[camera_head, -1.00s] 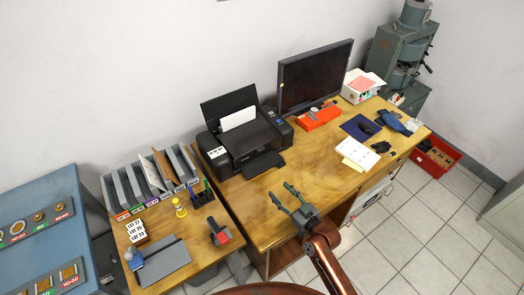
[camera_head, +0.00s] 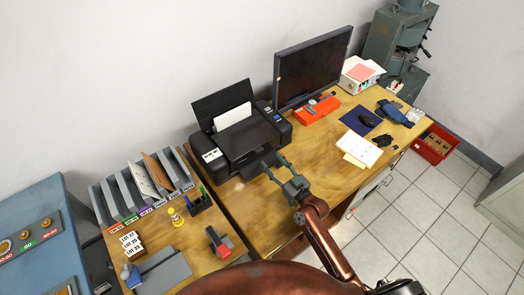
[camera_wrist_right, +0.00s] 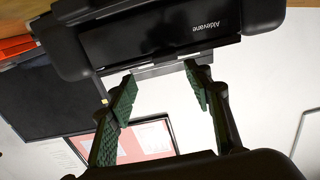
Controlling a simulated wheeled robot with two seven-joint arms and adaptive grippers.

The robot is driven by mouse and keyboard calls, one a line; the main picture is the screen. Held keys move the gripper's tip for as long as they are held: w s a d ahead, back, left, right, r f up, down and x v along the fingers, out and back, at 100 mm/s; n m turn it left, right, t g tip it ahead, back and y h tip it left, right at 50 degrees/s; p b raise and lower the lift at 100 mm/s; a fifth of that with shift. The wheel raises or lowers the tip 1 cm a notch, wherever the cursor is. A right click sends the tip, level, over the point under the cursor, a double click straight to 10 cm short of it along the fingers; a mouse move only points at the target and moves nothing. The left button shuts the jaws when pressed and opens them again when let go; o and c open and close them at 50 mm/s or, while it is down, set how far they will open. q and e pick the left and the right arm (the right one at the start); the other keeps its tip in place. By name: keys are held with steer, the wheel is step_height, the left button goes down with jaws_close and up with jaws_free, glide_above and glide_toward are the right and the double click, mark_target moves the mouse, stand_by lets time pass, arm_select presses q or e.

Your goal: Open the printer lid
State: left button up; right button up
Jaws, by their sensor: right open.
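The black printer (camera_head: 246,138) stands on the wooden desk, with its rear paper support (camera_head: 222,104) raised and a white sheet in it. Its flat top lid (camera_head: 250,139) looks closed. My right gripper (camera_head: 275,168) is open and empty at the printer's front, by the front tray. In the right wrist view the open green-padded fingers (camera_wrist_right: 162,88) point at the dark printer front (camera_wrist_right: 150,45), which bears the name "Aldevane" and appears upside down. I cannot tell whether the fingertips touch it. My left gripper is not in view.
A monitor (camera_head: 312,68) and an orange-red box (camera_head: 317,110) stand right of the printer. Bare desk (camera_head: 240,210) lies in front of the printer.

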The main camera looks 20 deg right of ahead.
mark_target(260, 151)
steer(key=x, duration=0.5)
steer(key=shift+a, duration=0.45)
steer(key=shift+w+a, duration=0.1)
steer(key=shift+w, duration=0.2)
steer(key=shift+w+a, duration=0.15)
steer(key=shift+w, duration=0.2)
steer(key=c, duration=1)
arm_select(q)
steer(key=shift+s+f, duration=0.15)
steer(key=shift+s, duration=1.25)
arm_select(e)
jaws_close()
